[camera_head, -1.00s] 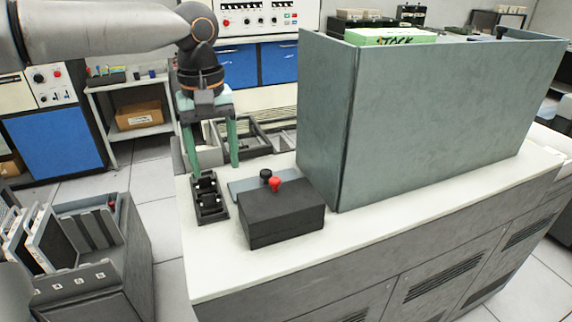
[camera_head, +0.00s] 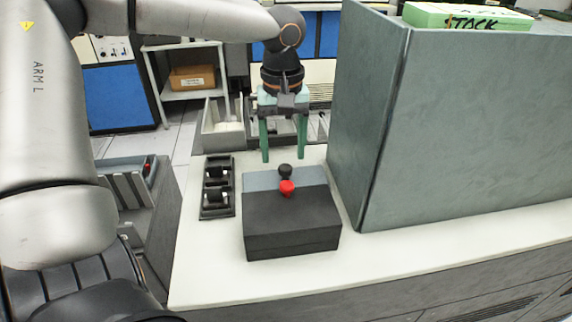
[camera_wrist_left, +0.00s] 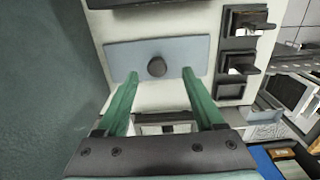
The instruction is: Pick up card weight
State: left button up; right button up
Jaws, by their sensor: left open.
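The card weight looks to be the flat blue-grey plate (camera_head: 258,181) with a round black knob (camera_head: 285,171) on top. It lies on the white counter behind a black box. In the left wrist view the plate (camera_wrist_left: 205,52) shows whole, with its knob (camera_wrist_left: 157,67) near the middle. My left gripper (camera_head: 283,159) is open, its green fingers pointing down above the far side of the plate. In the left wrist view its fingertips (camera_wrist_left: 160,74) lie on either side of the knob. Whether they are at knob height I cannot tell. My right gripper is not in view.
The black box (camera_head: 292,225) with a red knob (camera_head: 287,188) stands in front of the plate. A black switch holder (camera_head: 217,188) is to the left. A tall grey-green bin wall (camera_head: 400,120) rises close on the right. The counter's front left is clear.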

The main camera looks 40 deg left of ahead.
aim_at(286, 167)
pick_arm(q)
jog(key=shift+w+f, duration=0.15)
jog(key=shift+f, duration=1.2)
jog(key=shift+w+f, duration=0.15)
jog(key=shift+f, duration=1.2)
jog(key=shift+c, duration=0.4)
grip_shut()
jog(key=shift+r, duration=0.1)
